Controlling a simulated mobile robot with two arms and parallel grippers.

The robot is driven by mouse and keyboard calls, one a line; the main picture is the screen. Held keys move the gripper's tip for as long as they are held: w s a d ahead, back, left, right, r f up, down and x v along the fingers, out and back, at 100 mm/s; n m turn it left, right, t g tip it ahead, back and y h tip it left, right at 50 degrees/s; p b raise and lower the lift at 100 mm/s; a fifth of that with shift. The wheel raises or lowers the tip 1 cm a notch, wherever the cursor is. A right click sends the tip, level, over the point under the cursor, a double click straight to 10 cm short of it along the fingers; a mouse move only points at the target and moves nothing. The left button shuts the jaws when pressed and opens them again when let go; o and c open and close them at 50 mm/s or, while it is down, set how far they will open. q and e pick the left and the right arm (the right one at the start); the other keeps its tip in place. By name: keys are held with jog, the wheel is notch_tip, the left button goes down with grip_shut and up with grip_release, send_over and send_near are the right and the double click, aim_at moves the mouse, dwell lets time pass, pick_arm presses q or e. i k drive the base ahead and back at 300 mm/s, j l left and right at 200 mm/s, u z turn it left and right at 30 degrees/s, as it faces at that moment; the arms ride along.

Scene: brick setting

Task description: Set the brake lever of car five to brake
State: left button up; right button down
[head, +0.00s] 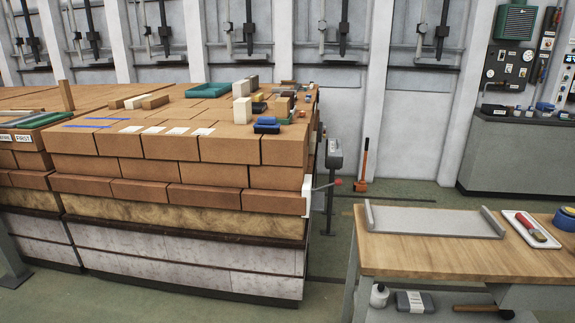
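A car loaded with stacked bricks (180,173) fills the left and middle; its lower side (185,267) is pale panels. At its right end a thin lever (325,186) with a red knob (338,181) sticks out to the right, beside a white plate (307,190). A grey box on a post (333,155) stands just behind it. I cannot read a car number or any brake marking, so I cannot tell whether this is the brake lever of car five or how it is set. Neither of my grippers is in view.
A wooden table (420,262) with a grey tray (435,222) stands at the front right. An orange-handled tool (363,165) stands by the wall. Green floor (390,190) lies open between car and table. A workbench (515,150) is at the back right.

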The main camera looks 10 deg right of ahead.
aim_at(339, 182)
jog(key=i+j, duration=0.15)
jog(key=i, duration=2.15)
jog(key=l+z, duration=0.05)
jog(key=l, duration=0.1)
